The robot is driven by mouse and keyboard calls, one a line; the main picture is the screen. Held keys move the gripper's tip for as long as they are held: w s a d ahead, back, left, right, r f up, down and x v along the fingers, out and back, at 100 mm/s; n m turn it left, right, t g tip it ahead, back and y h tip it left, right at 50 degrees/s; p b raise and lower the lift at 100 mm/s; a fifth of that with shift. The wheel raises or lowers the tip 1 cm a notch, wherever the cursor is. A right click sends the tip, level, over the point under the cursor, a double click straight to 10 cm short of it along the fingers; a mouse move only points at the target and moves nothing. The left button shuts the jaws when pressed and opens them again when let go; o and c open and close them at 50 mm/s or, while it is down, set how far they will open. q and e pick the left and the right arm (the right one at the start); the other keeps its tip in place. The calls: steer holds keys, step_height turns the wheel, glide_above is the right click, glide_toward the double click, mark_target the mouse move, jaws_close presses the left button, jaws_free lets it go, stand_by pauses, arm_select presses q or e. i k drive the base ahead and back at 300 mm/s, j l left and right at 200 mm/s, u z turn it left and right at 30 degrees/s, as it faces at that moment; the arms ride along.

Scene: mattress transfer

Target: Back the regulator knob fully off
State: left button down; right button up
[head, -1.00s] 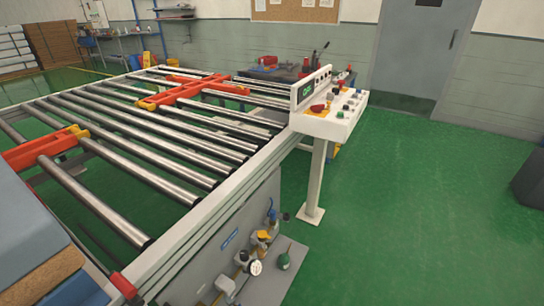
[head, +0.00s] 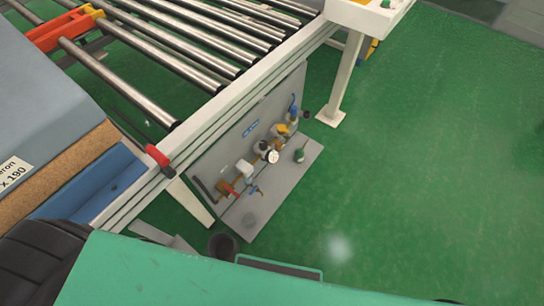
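A grey panel (head: 228,147) below the roller conveyor's side rail carries a row of small air fittings. A round white-faced gauge (head: 273,157) sits near the middle of the row, with a dark knob-like part (head: 262,147) just above and left of it. This may be the regulator knob; it is too small to tell how far it is turned. A yellow part (head: 282,130) is to the right of the gauge and a red handle (head: 229,189) is at the lower left. Neither of my grippers is in view.
The roller conveyor (head: 185,65) fills the upper left, with a red lever (head: 158,158) on its rail. A white post (head: 346,80) stands beyond the panel. Green floor at right is clear.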

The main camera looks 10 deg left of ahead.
mark_target(263, 144)
steer(key=i+l+u, duration=0.1)
steer(key=i+l, duration=0.55)
steer(key=i+l+u, duration=0.15)
steer(key=i+l, duration=0.2)
steer(key=l, duration=0.15)
steer(key=i+l+u, duration=0.1)
steer(key=i+l, duration=0.2)
steer(key=l, duration=0.15)
steer(key=i+l, duration=0.3)
steer(key=l, duration=0.15)
steer(key=j+u, duration=0.05)
